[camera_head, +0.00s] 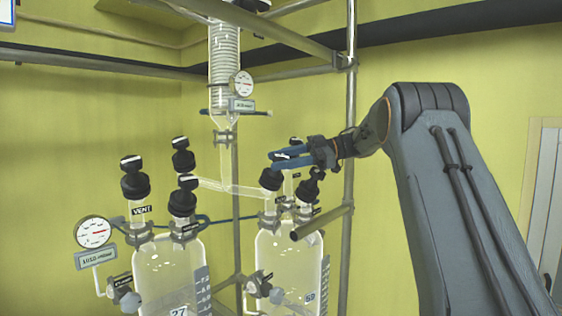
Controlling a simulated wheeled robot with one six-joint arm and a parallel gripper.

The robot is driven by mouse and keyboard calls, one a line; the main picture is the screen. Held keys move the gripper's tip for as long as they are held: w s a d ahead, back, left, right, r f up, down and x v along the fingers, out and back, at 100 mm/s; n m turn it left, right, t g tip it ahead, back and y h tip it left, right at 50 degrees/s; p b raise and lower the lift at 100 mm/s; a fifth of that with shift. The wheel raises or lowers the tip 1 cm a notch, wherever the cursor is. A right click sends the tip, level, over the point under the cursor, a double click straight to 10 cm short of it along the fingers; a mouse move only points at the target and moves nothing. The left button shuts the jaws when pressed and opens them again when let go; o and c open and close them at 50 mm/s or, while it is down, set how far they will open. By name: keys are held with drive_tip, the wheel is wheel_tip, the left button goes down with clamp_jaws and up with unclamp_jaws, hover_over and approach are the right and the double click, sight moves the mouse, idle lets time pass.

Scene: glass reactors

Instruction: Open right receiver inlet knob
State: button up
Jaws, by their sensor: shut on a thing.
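The right receiver (308,260) is a clear glass vessel at the lower middle, with black-capped necks on top. My gripper (284,158) is above these necks, reaching in from the right with its blue fingers pointing left. It is shut on a small dark knob (295,143), which I take to be the inlet knob; the fingers hide most of it. A black cap (270,180) sits just below the fingertips. Another black knob (311,187) is just right of it. The labels on this receiver's necks are too small to read.
The left receiver (170,265) has black knobs, a VENT label (142,210) and a pressure gauge (93,232). A glass coil column (222,60) with a gauge (241,84) hangs above. A metal upright (349,110) and a rail stub (322,222) stand close to my arm.

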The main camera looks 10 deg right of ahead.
sight(288, 158)
idle(0.4)
drive_tip(key=o, duration=1.1)
drive_tip(key=shift+c, duration=0.2)
drive_tip(key=shift+b+v, duration=1.6)
drive_tip(key=shift+v, duration=2.35)
drive_tip(key=shift+f, duration=0.1)
